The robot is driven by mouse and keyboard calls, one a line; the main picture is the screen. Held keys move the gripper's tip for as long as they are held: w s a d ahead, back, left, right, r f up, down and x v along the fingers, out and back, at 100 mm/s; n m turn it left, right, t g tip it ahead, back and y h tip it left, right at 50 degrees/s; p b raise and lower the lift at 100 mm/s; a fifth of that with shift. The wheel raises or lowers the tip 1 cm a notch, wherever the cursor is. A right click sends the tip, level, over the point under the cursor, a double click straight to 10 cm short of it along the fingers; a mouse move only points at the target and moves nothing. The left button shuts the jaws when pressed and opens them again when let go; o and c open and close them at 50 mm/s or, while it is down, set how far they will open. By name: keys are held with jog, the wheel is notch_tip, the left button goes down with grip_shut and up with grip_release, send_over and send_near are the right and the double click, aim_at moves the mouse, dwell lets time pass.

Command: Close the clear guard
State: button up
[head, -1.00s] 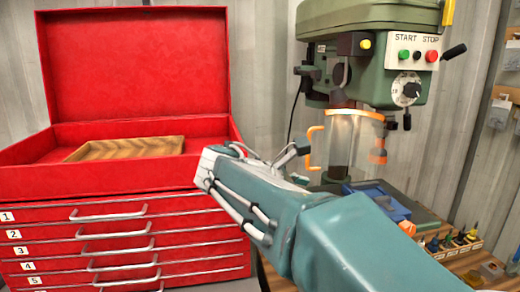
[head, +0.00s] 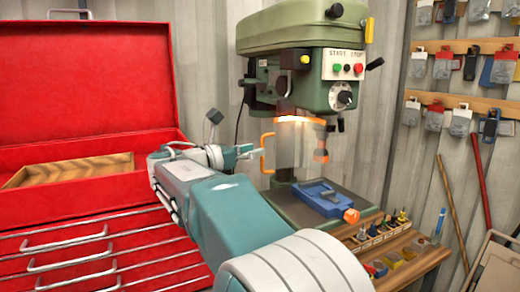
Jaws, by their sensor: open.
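The clear guard (head: 287,145) hangs at the front of the green drill press (head: 300,60), below its head. It has an orange top edge and an orange handle (head: 264,153) on its left side. My gripper (head: 250,152) is open, just left of the handle and pointing at it. I cannot tell whether a fingertip touches the handle. A blue vise (head: 322,198) sits on the press table below the guard.
A red tool chest (head: 80,80) with its lid up stands at the left, with a wooden tray (head: 70,170) inside. A wooden bench (head: 405,255) holds small tools and bins at the lower right. Pegs with hanging packets (head: 440,65) line the right wall.

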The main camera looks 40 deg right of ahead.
aim_at(263, 168)
jog(key=shift+d+f, duration=0.1)
jog(key=shift+d, duration=1.75)
jog(key=c, duration=0.5)
jog(key=shift+a, duration=0.3)
grip_shut()
jog(key=shift+s, duration=0.15)
